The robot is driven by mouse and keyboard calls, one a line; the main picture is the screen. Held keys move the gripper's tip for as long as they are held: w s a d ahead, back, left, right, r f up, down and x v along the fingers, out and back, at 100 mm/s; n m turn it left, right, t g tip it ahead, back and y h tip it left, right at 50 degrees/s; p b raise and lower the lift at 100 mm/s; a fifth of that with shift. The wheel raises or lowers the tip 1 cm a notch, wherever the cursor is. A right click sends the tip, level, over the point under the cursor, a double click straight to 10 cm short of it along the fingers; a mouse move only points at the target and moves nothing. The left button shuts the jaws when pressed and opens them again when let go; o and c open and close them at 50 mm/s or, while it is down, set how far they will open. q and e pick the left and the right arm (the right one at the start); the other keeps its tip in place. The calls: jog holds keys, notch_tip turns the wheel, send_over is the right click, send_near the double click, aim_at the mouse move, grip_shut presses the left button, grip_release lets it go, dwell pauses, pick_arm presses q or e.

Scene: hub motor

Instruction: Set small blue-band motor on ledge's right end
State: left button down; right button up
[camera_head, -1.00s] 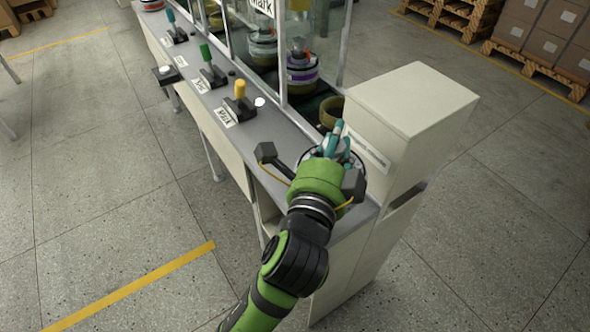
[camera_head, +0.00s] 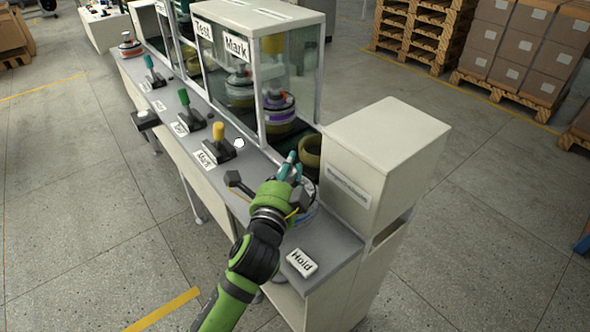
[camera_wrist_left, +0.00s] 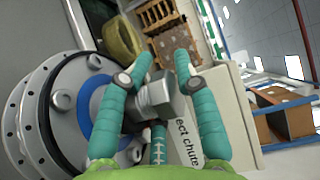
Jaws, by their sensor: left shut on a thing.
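The small blue-band motor (camera_head: 308,215) shows partly behind my left gripper in the head view, over the right part of the grey ledge (camera_head: 328,240). In the left wrist view, the motor (camera_wrist_left: 62,101) is a silver disc with a blue ring. My left gripper (camera_head: 291,170) has teal fingers, also seen in the left wrist view (camera_wrist_left: 158,88), closed around the motor's metal shaft. Whether the motor's underside touches the ledge I cannot tell. My right gripper is not in view.
A white box housing (camera_head: 390,150) stands just right of the motor. A "Hold" label (camera_head: 302,262) lies on the ledge's near right end, with bare surface around it. Yellow (camera_head: 218,131) and green (camera_head: 185,98) levers stand farther left. A purple-banded motor (camera_head: 279,103) is behind glass.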

aim_at(291, 183)
pick_arm(q)
jog(key=shift+d+f, duration=0.1)
jog(key=shift+f, duration=1.5)
jog(key=c, duration=1.3)
grip_release()
jog(key=shift+s+f+b, duration=0.1)
jog(key=shift+f+b, duration=0.2)
jog(key=shift+f, duration=0.05)
jog(key=o, duration=0.4)
jog(key=shift+s, duration=0.1)
jog(key=v, duration=1.2)
jog(key=shift+b, duration=0.3)
jog(key=shift+r, duration=0.1)
